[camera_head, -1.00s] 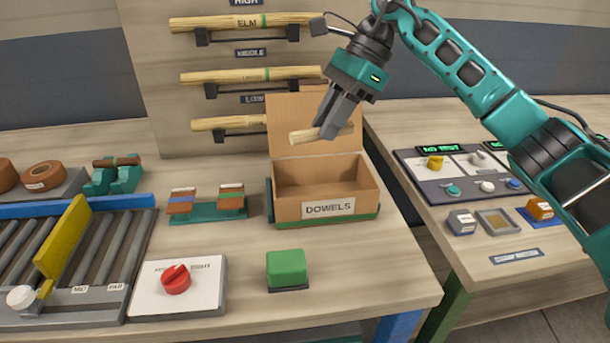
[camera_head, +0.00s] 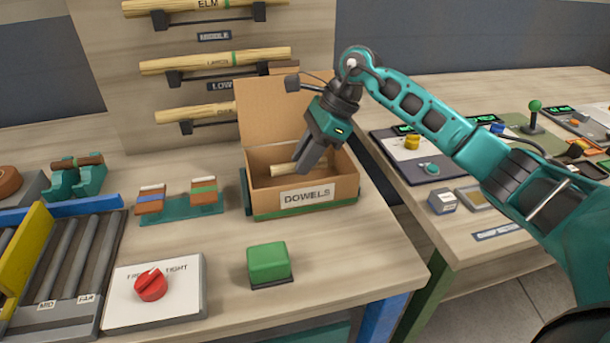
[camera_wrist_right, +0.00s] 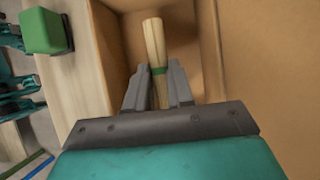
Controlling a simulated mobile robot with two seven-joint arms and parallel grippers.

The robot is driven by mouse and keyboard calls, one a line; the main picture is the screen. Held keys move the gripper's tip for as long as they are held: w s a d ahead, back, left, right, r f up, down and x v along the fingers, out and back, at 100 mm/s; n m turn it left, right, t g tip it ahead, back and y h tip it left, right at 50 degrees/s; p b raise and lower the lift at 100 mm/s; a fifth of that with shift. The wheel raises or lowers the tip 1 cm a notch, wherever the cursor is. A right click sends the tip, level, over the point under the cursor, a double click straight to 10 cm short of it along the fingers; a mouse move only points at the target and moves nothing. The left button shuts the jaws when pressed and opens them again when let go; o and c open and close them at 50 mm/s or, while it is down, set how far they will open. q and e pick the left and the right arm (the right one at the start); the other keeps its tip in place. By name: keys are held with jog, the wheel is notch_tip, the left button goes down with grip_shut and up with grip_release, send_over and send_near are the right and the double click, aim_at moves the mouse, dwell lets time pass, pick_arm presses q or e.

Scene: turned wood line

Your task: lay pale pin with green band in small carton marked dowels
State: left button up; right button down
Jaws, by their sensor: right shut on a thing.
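The pale pin with the green band (camera_head: 285,171) is in my right gripper (camera_head: 305,168), low inside the open small carton marked dowels (camera_head: 306,197). In the right wrist view the pin (camera_wrist_right: 154,42) lies between the two fingers (camera_wrist_right: 157,82), which close on it at the green band. The carton's walls (camera_wrist_right: 207,45) rise around it there. Whether the pin touches the carton floor cannot be told. The carton's lid flap stands up at the back. My left gripper is not in view.
A rack behind holds several pale rods (camera_head: 215,60). A green block (camera_head: 268,261) stands in front of the carton, and a panel with a red knob (camera_head: 151,285) is at front left. A small teal stand (camera_head: 180,204) with coloured pieces is left of the carton.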

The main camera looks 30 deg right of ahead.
jog(key=shift+f, duration=2.25)
jog(key=shift+f+b, duration=0.2)
jog(key=shift+b, duration=0.1)
jog(key=c, duration=1)
grip_release()
jog(key=shift+r, duration=0.1)
jog(key=shift+r, duration=0.15)
jog(key=v, duration=1.2)
jog(key=shift+p, duration=0.3)
